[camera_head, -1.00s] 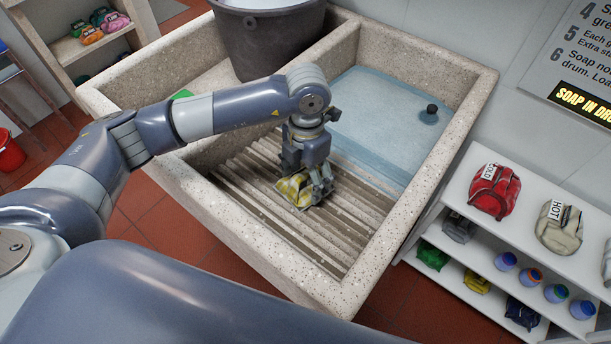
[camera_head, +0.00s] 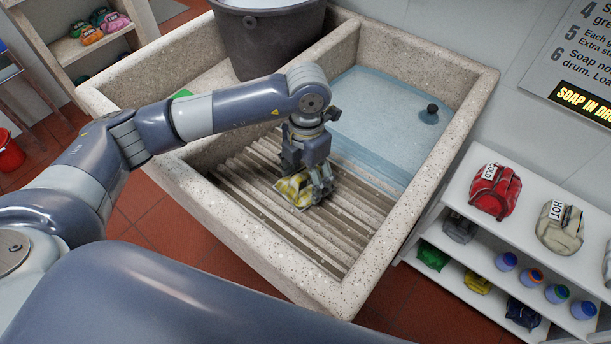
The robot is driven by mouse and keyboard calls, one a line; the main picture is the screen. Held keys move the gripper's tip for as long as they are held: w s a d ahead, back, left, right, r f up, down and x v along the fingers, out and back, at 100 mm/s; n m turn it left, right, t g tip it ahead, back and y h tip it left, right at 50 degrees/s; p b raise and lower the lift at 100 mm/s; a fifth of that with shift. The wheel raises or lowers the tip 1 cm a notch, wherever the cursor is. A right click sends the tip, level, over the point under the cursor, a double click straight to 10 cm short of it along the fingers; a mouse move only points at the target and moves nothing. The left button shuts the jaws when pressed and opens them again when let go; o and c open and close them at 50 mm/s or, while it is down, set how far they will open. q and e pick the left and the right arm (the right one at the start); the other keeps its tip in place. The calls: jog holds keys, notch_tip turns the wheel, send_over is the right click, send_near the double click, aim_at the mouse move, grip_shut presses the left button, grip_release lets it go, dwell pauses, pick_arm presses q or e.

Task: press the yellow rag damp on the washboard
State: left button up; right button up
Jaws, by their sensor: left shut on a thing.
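The yellow rag (camera_head: 293,188) shows yellow with white patches, bunched up on the ribbed washboard (camera_head: 250,198). My left gripper (camera_head: 312,190) points down over the rag and is shut on it. The fingers and wrist hide part of the rag, and I cannot tell how firmly it touches the ribs. The washboard is the sloping ribbed floor of the stone sink, and its ribs look wet in places. My right gripper is not in view.
The stone sink's rim (camera_head: 400,238) surrounds the washboard. Behind it lies a basin of bluish water (camera_head: 385,115) with a dark knob (camera_head: 430,113). A dark bucket (camera_head: 268,40) stands at the back left. White shelves (camera_head: 470,235) with bundles and jars stand at right.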

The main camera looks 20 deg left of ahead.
pick_arm(q)
jog(key=shift+s+f, duration=0.1)
jog(key=shift+f, duration=0.05)
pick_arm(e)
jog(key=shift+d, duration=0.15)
pick_arm(q)
jog(key=shift+r+p, duration=2.15)
jog(key=shift+r, duration=1.35)
jog(key=shift+r+p, duration=0.35)
jog(key=shift+r, duration=0.25)
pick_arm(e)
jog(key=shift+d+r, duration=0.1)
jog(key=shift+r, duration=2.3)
